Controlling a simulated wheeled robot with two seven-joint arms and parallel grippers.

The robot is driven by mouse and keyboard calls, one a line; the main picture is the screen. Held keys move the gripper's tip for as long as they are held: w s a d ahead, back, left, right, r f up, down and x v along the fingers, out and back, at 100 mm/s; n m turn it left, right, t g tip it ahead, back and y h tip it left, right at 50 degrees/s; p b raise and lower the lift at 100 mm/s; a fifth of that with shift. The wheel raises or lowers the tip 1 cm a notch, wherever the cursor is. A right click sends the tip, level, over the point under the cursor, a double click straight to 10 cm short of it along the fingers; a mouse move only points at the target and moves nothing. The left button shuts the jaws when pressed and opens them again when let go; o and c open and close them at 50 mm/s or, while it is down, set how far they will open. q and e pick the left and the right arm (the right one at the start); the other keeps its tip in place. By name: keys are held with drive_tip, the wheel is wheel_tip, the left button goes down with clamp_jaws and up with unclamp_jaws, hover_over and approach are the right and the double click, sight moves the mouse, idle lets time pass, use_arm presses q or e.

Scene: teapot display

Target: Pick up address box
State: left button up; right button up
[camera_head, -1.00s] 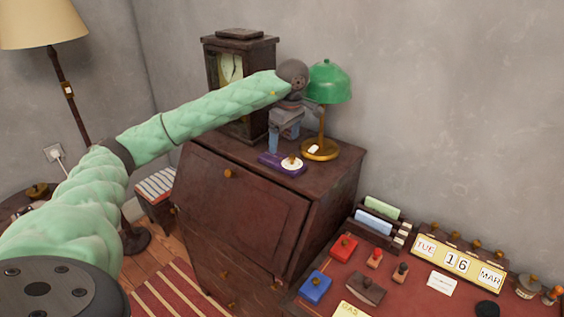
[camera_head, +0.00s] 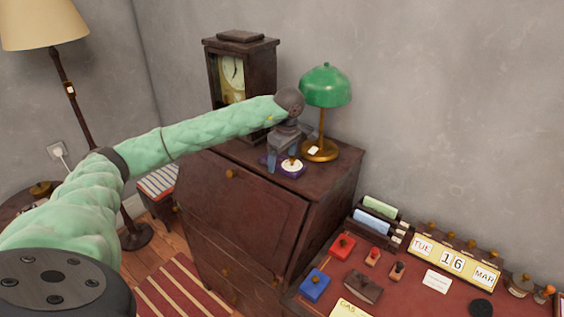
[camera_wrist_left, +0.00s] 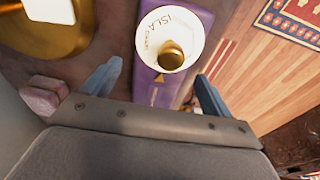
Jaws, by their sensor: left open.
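The address box is most likely the flat purple box (camera_head: 292,174) on top of the dark wooden bureau (camera_head: 335,165). It has a white disc with a brass knob (camera_head: 292,165). In the left wrist view the purple box (camera_wrist_left: 196,20) lies below my fingers, and the white lettered disc (camera_wrist_left: 150,40) covers part of it. My left gripper (camera_head: 284,158) is open, pointing down close over the box. In the left wrist view the fingers (camera_wrist_left: 159,72) stand on either side of the box. I cannot tell whether they touch it. My right gripper is out of view.
A green lamp (camera_head: 325,86) with a brass base (camera_head: 332,152) stands close right of the gripper. A wooden clock (camera_head: 265,60) stands behind my forearm. The red-topped desk at lower right holds stamps, a letter rack and a date calendar (camera_head: 456,262).

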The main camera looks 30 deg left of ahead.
sight(282, 161)
use_arm(q)
drive_tip(key=shift+f, duration=0.1)
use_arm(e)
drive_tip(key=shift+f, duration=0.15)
use_arm(q)
drive_tip(key=c, duration=1.1)
drive_tip(key=shift+c, duration=0.2)
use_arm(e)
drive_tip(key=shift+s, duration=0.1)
